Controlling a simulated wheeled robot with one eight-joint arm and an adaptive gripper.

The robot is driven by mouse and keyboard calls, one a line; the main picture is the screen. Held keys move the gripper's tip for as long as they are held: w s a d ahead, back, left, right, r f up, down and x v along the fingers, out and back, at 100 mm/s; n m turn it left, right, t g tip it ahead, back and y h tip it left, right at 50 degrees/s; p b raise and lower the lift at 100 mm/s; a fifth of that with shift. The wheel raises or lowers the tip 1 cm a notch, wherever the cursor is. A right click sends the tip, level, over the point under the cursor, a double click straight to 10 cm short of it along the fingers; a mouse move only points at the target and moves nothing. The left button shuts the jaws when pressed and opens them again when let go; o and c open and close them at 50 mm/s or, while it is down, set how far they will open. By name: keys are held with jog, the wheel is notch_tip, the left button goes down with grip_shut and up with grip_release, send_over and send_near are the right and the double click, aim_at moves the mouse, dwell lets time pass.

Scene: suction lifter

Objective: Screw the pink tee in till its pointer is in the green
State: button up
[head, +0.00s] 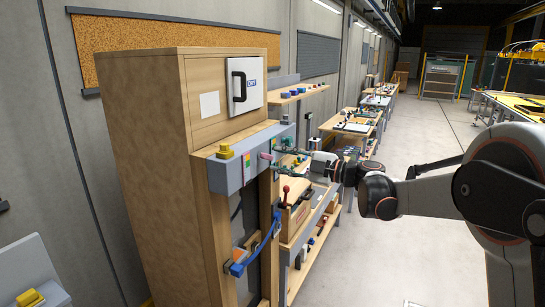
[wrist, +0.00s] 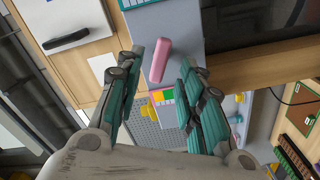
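The pink tee (head: 267,155) sticks out of the front of a grey box (head: 228,178) on the wooden cabinet. In the wrist view the pink tee (wrist: 160,60) lies slightly tilted between my gripper's teal fingertips (wrist: 160,56). A gap shows on each side of it, so the fingers look open and not closed on it. A small scale with coloured patches (wrist: 163,97) shows beside the tee; it also shows in the head view (head: 247,165). I cannot make out the pointer. In the head view my gripper (head: 282,163) is right in front of the box.
A blue handle (head: 238,268) hangs below.

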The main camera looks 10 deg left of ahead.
aim_at(270, 157)
jog(key=shift+x, duration=2)
jog(key=shift+d, duration=0.1)
jog(key=shift+c, duration=0.6)
grip_shut()
